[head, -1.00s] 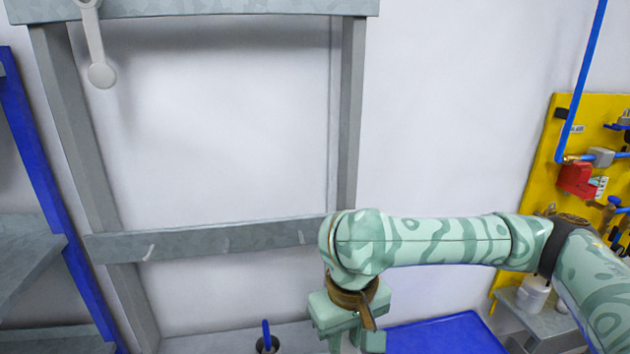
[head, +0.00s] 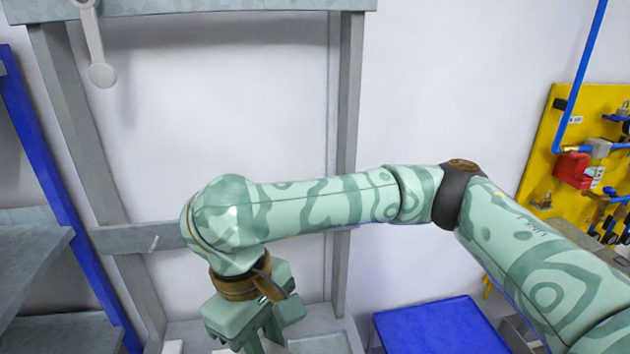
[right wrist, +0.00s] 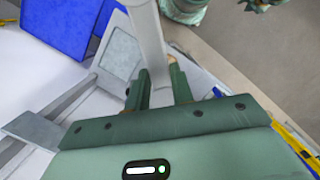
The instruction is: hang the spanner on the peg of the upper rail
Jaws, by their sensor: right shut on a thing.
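My right gripper (head: 262,338) points downward at the bottom of the head view, below the lower rail. In the right wrist view its fingers (right wrist: 157,84) are shut on a long pale grey bar (right wrist: 148,35), which looks like the spanner's handle. The bar runs away from the fingers to the top of that view, and its ends are not clear. The upper rail (head: 230,5) crosses the top of the head view. A pale grey tool (head: 95,45) with a round end hangs from it at the left. No free peg shows on the upper rail. My left gripper is out of view.
The lower rail (head: 120,239) has a small pale peg (head: 154,243) at the left; my arm hides much of it. A blue tray (head: 440,335) lies at lower right. A yellow tool board (head: 545,160) stands at the right. The wall between the rails is clear.

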